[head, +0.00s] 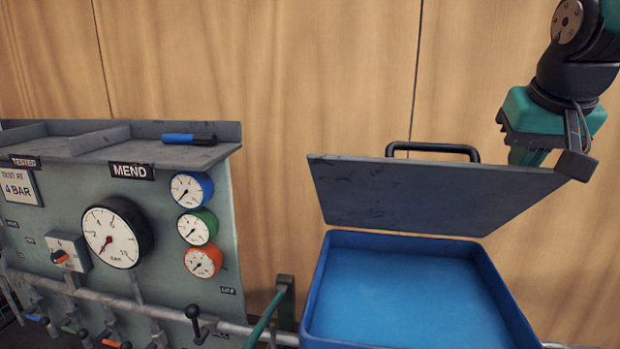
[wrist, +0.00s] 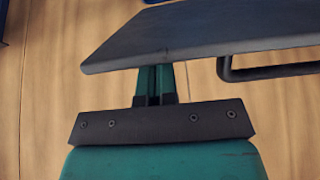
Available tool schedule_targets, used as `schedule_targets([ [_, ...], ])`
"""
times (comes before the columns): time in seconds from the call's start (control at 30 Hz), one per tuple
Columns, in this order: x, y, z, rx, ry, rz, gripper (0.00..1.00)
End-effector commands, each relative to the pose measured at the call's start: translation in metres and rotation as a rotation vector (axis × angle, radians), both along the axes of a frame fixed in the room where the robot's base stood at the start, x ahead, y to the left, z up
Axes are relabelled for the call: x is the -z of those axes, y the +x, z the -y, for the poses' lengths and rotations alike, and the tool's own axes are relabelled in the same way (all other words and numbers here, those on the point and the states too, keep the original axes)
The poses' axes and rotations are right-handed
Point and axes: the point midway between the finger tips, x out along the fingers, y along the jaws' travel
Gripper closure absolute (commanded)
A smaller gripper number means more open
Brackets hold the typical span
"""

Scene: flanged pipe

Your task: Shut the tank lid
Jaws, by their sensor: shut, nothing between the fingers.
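The tank lid (head: 415,195) is a dark grey panel tilted up above the blue tank (head: 320,285), so the tank stands open and its blue inside shows. A black handle (head: 433,147) is on the lid's upper side. My gripper (head: 527,157) is behind the lid's upper right part, its fingertips partly hidden by the lid. In the wrist view, the lid (wrist: 200,32) crosses in front of my closed fingers (wrist: 155,78) and hides their tips. The handle (wrist: 270,72) is to the right of the fingers. I cannot tell whether the fingers touch the lid.
A grey-green panel (head: 150,205) with several gauges and small valves stands to the left. A blue and black marker (head: 189,138) lies on its top shelf. A pipe (head: 170,312) runs along its front towards the tank. A wooden wall (head: 270,70) is behind.

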Motion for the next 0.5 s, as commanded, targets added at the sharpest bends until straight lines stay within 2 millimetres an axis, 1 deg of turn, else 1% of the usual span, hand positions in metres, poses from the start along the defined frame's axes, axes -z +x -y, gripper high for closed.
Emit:
schedule_targets([
  [0.27,0.000,0.000,0.000,0.000,0.000,0.000,1.00],
  [0.5,0.010,-0.009,-0.002,0.000,0.000,0.000,1.00],
])
